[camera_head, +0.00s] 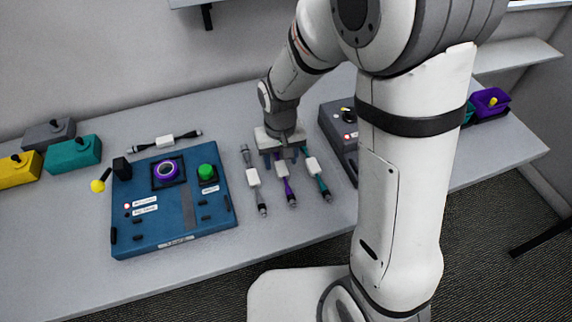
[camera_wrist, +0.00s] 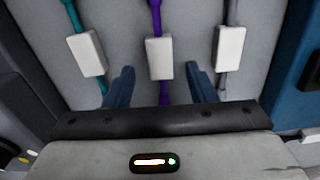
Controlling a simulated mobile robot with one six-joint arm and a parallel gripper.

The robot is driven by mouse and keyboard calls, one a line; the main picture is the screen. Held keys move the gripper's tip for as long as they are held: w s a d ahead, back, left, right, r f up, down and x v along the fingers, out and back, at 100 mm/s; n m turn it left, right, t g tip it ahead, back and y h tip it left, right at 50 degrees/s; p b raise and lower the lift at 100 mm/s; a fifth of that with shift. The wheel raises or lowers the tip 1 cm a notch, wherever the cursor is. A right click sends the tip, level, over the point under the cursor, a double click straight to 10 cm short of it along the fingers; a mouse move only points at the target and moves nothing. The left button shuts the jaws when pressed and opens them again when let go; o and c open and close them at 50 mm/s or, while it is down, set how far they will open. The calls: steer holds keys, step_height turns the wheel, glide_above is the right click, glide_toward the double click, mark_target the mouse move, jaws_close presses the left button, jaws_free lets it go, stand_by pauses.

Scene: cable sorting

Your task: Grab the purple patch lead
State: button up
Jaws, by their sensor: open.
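The purple patch lead (camera_head: 289,188) lies on the grey table between a grey lead (camera_head: 253,178) and a teal lead (camera_head: 319,180), each with a white block at its middle. In the wrist view the purple lead (camera_wrist: 166,92) runs between the two blue fingers of my gripper (camera_wrist: 160,82), with its white block (camera_wrist: 159,58) just beyond the fingertips. My gripper is open, with a finger on either side of the lead. In the head view my gripper (camera_head: 280,153) is over the far end of the lead and hides part of it.
A blue panel (camera_head: 215,222) with a green button and a purple ring stands left of the leads. A dark grey box (camera_head: 337,129) stands to the right. A dark lead (camera_head: 165,140) lies behind the panel.

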steer(key=shift+f, duration=0.85)
steer(key=shift+c, duration=0.3)
steer(key=c, duration=1)
